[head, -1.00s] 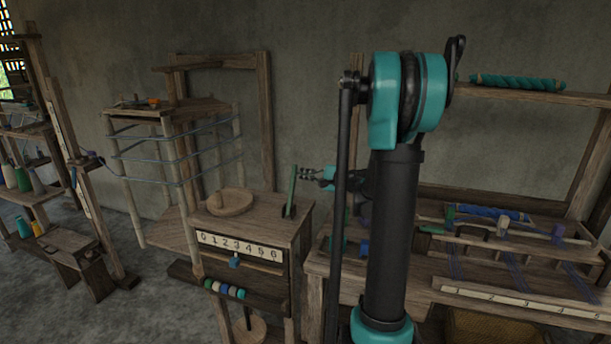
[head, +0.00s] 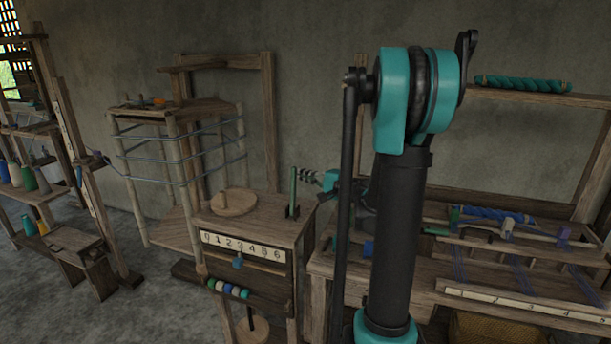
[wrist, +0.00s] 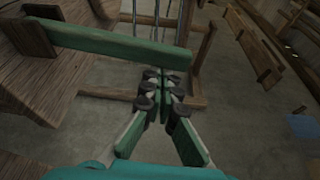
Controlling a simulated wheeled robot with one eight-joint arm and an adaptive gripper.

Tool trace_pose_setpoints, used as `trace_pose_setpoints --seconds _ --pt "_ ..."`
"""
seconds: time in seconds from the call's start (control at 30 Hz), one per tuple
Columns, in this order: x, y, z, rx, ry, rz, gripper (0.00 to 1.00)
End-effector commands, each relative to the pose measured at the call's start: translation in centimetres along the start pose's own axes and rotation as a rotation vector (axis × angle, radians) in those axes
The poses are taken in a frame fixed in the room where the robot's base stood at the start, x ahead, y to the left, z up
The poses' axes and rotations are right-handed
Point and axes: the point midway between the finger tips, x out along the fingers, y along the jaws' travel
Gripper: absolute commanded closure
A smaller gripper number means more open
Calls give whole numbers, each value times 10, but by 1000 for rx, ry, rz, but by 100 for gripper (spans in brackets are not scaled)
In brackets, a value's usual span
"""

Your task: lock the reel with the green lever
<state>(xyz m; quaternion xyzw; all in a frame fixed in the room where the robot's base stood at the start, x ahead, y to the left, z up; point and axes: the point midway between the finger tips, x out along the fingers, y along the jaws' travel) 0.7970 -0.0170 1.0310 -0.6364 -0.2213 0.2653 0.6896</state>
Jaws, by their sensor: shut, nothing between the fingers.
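The green lever (head: 293,188) stands nearly upright from a dark slot on the wooden cabinet top. In the wrist view the lever (wrist: 110,43) crosses the upper left, its free end near the fingertips. My gripper (head: 304,173) is shut and empty, to the right of the lever's upper part. In the wrist view its fingertips (wrist: 160,78) meet just below the lever; I cannot tell whether they touch it. The reel (head: 182,152), a wooden frame wound with blue-grey yarn, stands left of the cabinet.
The cabinet (head: 300,232) carries a round wooden disc (head: 234,202) and a number strip (head: 243,247). A loom table (head: 405,277) with blue yarn stands to the right. Shelves with coloured spools (head: 29,178) and a small bench (head: 75,240) are at left.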

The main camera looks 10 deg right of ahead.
Motion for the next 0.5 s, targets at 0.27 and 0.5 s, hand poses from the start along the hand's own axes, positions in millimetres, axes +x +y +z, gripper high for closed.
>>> trace_pose_setpoints --seconds 0.27,0.5 --pt "-12 -1 33 -181 -1 -65 100" --pt "-19 4 54 -179 -1 -63 100"
